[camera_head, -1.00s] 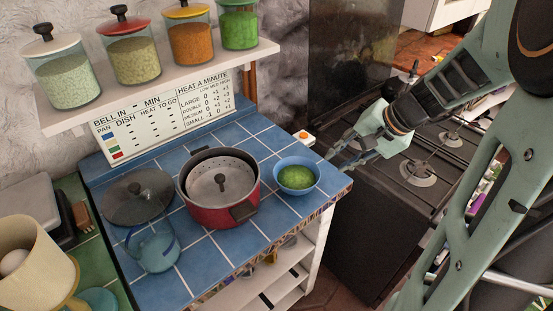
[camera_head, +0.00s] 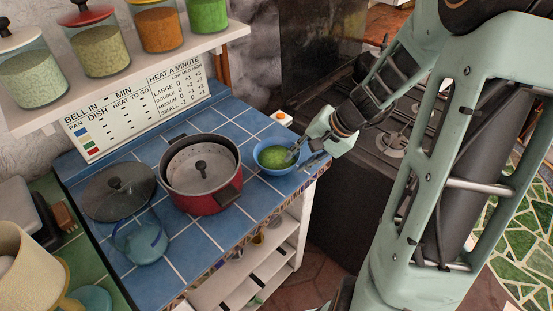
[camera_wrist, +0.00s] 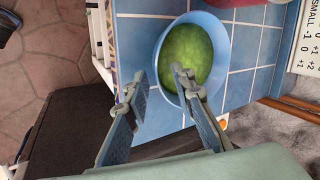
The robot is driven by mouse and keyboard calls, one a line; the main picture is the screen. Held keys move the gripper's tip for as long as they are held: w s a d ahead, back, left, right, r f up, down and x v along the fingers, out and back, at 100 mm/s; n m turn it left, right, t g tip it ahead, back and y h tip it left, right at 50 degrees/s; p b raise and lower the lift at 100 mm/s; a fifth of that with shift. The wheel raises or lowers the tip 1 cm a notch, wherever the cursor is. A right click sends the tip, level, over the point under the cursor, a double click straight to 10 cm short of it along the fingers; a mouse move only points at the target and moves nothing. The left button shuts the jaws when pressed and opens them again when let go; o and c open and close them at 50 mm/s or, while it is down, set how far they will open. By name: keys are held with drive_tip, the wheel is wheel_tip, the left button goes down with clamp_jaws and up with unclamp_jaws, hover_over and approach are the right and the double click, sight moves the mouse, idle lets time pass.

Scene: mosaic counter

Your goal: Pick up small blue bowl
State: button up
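The small blue bowl (camera_head: 268,168) stands upright near the right end of the blue tiled counter, with a green filling (camera_head: 274,156) in it. It also shows in the wrist view (camera_wrist: 222,30), in the upper middle. My gripper (camera_head: 295,155) is at the bowl's right side. In the wrist view my gripper (camera_wrist: 158,72) is open, its two fingers apart. One finger overlaps the green filling and the bowl's near rim; the other is outside the bowl over the tiles. I cannot tell whether either finger touches the bowl.
A red pot (camera_head: 199,196) stands just left of the bowl. A dark glass lid (camera_head: 118,192) and a blue glass kettle or jug (camera_head: 142,242) are farther left. A shelf with jars (camera_head: 150,58) hangs behind. The dark stove (camera_head: 345,190) is right of the counter.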

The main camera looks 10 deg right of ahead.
drive_tip(key=shift+x, duration=1.1)
clamp_jaws()
